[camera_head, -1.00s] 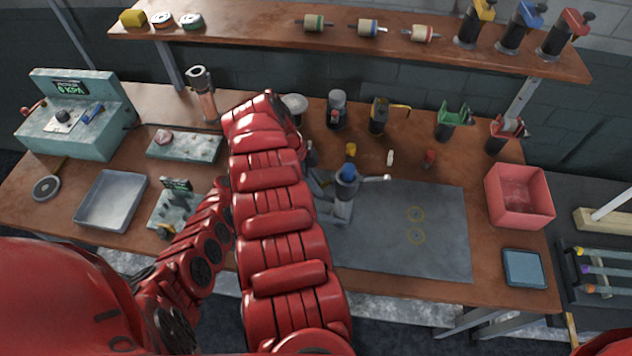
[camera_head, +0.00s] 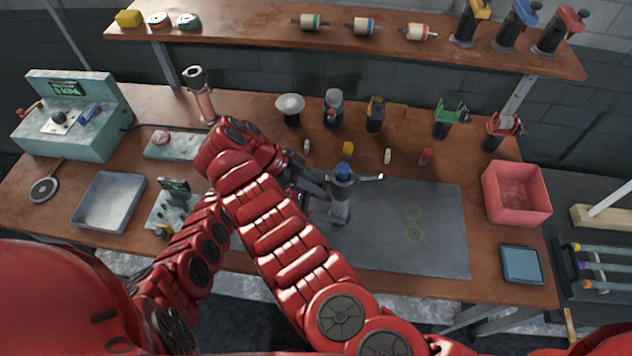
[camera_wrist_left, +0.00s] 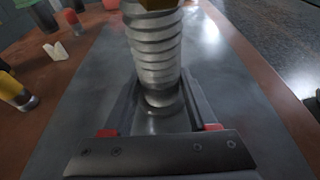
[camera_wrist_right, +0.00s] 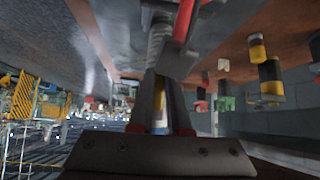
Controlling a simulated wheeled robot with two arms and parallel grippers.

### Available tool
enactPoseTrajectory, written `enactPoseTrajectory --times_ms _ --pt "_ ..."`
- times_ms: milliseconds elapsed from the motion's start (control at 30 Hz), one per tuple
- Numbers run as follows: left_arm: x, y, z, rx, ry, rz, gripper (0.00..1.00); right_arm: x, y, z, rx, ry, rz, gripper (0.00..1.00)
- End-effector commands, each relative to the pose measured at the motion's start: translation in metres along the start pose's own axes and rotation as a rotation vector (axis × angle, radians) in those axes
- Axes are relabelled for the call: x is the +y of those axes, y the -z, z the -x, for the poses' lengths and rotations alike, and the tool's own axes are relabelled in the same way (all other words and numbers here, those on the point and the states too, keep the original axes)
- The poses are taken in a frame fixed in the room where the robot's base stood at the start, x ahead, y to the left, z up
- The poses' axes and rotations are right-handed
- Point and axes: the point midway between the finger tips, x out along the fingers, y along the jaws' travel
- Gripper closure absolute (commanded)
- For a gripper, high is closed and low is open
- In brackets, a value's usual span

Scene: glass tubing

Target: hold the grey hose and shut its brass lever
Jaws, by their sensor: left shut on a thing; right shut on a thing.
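The grey ribbed hose (camera_wrist_left: 157,55) stands upright between the fingers of my left gripper (camera_wrist_left: 160,105), which is shut on it. Some brass (camera_wrist_left: 160,4) shows at its upper end. In the head view the hose (camera_head: 341,208) stands at the left part of the grey mat, with a blue cap (camera_head: 343,171) on top and a pale bar sticking out to the right. My right gripper (camera_wrist_right: 161,105) is shut on a pale and blue part (camera_wrist_right: 159,117) at the hose's top end. The fingers hide whether this part is the lever. My right forearm hides much of my left arm.
The grey mat (camera_head: 430,225) is clear to the right of the hose. A pink bin (camera_head: 516,194) and a blue tray (camera_head: 522,265) are at the right, a metal tray (camera_head: 109,201) at the left.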

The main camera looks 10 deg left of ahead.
Motion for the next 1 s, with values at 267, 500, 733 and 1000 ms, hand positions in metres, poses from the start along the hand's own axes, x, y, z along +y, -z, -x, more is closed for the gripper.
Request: enactPoseTrajectory --times_ms 267,500,733,1000 --pt "0.0005 -0.0007 -0.0014 -0.004 0.000 -0.001 0.73 0.0024 -0.0034 -0.0054 0.068 -0.002 0.012 1.00" --pt "0.0004 -0.0006 -0.0016 -0.004 0.000 -0.001 0.73 0.0012 -0.0015 -0.0045 0.088 0.008 0.009 1.00" --pt "0.0003 -0.0004 -0.0016 -0.003 0.000 -0.001 0.73 0.0007 -0.0010 -0.0038 0.087 0.009 0.008 0.82" --pt "0.0003 -0.0001 -0.0011 -0.002 0.000 -0.001 0.73 0.0000 0.0000 -0.0030 0.087 0.011 0.005 0.54"
